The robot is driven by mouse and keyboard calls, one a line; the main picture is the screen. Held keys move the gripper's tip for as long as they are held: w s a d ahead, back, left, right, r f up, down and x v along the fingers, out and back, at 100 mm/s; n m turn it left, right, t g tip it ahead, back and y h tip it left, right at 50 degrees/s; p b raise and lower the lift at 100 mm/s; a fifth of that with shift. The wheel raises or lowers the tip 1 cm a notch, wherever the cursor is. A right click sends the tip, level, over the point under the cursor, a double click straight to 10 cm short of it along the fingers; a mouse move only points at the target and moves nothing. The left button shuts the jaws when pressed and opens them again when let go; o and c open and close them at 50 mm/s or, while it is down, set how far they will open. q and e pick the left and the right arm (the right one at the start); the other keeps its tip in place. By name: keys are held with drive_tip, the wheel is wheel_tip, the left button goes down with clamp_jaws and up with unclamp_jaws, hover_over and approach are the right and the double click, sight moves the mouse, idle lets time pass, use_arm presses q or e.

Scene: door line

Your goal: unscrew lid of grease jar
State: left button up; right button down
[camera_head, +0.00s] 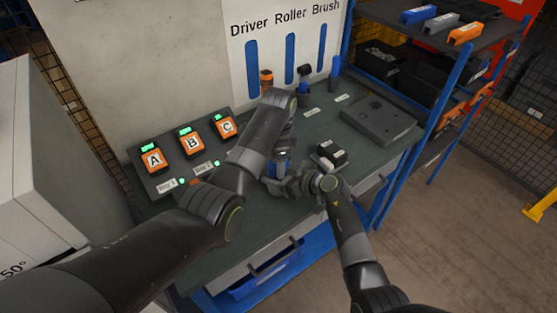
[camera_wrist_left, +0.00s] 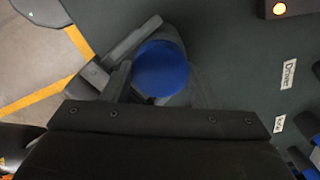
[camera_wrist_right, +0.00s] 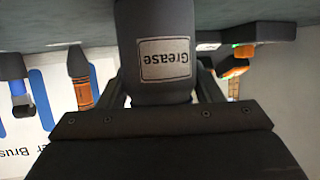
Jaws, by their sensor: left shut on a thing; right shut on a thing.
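The grease jar is a dark grey cylinder (camera_wrist_right: 152,22) with a white "Grease" label, upside down in the right wrist view. My right gripper (camera_head: 283,183) is shut around the jar body from the side, low over the bench. The jar's round blue lid (camera_wrist_left: 160,68) shows from above in the left wrist view. My left gripper (camera_head: 283,157) comes down from above and is shut on the lid. In the head view the jar is mostly hidden by my arms and grippers.
The dark green bench (camera_head: 260,225) holds a panel with buttons A, B and C (camera_head: 190,142), a dark grey plate (camera_head: 380,120) at right and a small black-and-white block (camera_head: 330,153). Several tools stand by the Driver Roller Brush board (camera_head: 285,50). A shelf rack (camera_head: 430,70) stands right.

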use_arm(q)
drive_tip(key=o, duration=1.1)
drive_tip(key=shift+c, duration=0.2)
wheel_tip(320, 180, up, 4)
drive_tip(key=shift+d+f, duration=0.1)
drive_tip(key=shift+f, duration=0.15)
drive_tip(key=shift+r, duration=0.55)
drive_tip(key=shift+c, duration=0.3)
drive_tip(key=m, duration=0.1)
drive_tip(key=r+m, duration=0.1)
drive_tip(key=m, duration=0.2)
drive_tip(key=shift+r, duration=0.3)
drive_tip(key=m, duration=0.2)
drive_tip(key=r+m, duration=0.1)
drive_tip(key=shift+r+m, duration=0.1)
drive_tip(key=shift+m, duration=0.3)
drive_tip(key=shift+f, duration=3.95)
